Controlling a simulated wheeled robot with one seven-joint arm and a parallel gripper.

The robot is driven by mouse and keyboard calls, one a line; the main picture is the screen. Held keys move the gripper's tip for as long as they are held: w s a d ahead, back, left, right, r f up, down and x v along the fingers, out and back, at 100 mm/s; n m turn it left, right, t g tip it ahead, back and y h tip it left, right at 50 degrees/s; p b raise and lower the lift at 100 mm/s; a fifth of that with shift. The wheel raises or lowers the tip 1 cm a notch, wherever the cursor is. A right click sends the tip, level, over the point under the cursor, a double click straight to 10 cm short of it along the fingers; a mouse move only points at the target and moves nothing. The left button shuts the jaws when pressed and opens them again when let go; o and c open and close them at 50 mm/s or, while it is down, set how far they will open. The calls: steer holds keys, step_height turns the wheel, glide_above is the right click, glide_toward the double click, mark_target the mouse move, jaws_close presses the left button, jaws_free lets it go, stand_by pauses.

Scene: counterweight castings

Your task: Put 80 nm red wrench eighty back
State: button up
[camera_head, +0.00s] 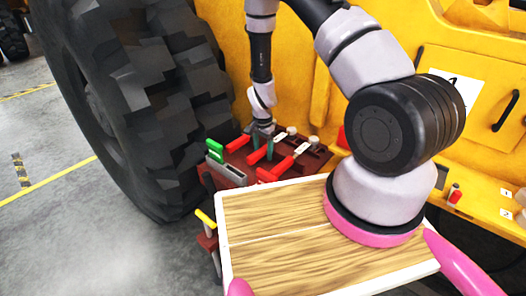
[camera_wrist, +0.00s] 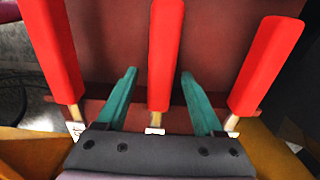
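Several red-handled wrenches lie in a dark red holder (camera_head: 235,160) beside the big tyre. In the wrist view a middle red handle (camera_wrist: 165,50) stands between my gripper's teal fingers, with a gap on each side. Another red handle (camera_wrist: 52,55) is to the left and a third (camera_wrist: 266,65) to the right, both outside the fingers. My gripper (camera_wrist: 158,75) is open; it also shows over the holder in the head view (camera_head: 263,143). In the head view red handles lie left (camera_head: 238,143) and right (camera_head: 282,168) of it. No 80 Nm marking is readable.
A wood-topped board (camera_head: 275,235) with a white rim is in front. A green-handled tool (camera_head: 214,146) is at the holder's left. The large tyre (camera_head: 150,90) stands close on the left, and the yellow machine body (camera_head: 310,80) rises behind.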

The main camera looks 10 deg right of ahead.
step_height(320, 180, up, 18)
stand_by(1.3)
steer(key=s+d+r+n+t+y, duration=0.1)
steer(key=s+r, duration=0.2)
steer(key=r, duration=0.8)
steer(key=s+d+r+n+t+y, duration=0.1)
steer(key=s+r+n+t+y, duration=0.15)
steer(key=r, duration=0.75)
steer(key=s+d+r+n+t+h, duration=0.1)
steer(key=s+d+r+n+t, duration=0.2)
steer(key=s+r, duration=1.1)
steer(key=s+d, duration=0.1)
steer(key=s, duration=0.2)
